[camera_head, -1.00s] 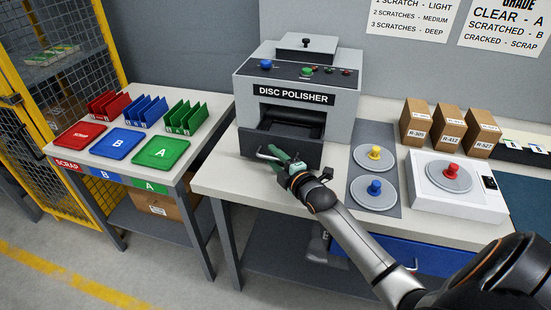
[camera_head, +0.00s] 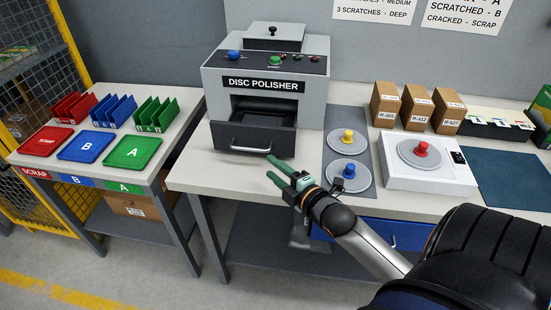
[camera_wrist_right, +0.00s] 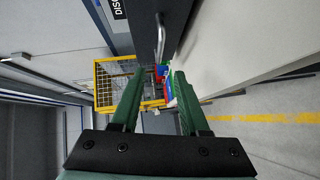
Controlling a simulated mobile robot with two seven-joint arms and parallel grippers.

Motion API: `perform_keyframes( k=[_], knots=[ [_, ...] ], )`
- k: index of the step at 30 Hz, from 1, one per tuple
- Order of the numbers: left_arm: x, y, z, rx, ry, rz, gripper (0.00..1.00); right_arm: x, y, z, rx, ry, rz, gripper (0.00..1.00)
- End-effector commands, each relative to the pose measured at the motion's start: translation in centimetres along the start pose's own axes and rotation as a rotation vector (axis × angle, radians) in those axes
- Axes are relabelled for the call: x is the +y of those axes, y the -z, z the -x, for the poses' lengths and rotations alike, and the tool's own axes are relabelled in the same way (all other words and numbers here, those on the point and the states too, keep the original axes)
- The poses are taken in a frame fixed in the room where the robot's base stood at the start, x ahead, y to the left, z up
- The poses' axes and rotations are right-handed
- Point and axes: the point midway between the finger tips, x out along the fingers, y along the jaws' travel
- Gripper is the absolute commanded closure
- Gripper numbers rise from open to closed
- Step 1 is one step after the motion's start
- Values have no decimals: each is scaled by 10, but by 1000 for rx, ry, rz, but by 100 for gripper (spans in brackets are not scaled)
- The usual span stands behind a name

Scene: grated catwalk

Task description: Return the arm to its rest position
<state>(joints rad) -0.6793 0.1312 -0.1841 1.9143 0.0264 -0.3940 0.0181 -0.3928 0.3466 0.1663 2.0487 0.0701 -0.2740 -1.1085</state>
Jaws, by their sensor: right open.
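My right gripper (camera_head: 281,170) is open and empty, with green fingers. It hangs in front of the bench edge, below and to the right of the polisher drawer's handle, and apart from it. In the right wrist view its two fingers (camera_wrist_right: 152,104) stand apart with nothing between them. The disc polisher (camera_head: 265,85) is a grey box on the bench. Its dark drawer (camera_head: 253,137) is pulled out, with a metal handle (camera_head: 250,149) on the front that also shows in the right wrist view (camera_wrist_right: 161,38). My left gripper is not in view.
The bench holds a grey mat with yellow-knobbed (camera_head: 347,142) and blue-knobbed (camera_head: 349,177) discs, a white device (camera_head: 432,178) with a red-knobbed disc, and brown boxes (camera_head: 417,108). A side table (camera_head: 95,157) bears coloured trays and racks. Floor in front is free.

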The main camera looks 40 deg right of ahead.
Motion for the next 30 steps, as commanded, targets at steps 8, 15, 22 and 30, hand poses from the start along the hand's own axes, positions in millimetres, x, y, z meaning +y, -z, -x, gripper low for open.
perform_keyframes(
  k=[8, 15, 22, 30],
  knots=[
    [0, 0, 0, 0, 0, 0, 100, 0, 0, 2, 0, -1, -1, 55],
    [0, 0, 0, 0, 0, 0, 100, 0, 0, 2, 0, -1, -1, 55],
    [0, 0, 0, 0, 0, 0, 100, -31, 9, 9, 1, 68, -124, 55],
    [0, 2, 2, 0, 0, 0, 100, -172, 72, 71, -86, 399, -773, 55]
  ],
)
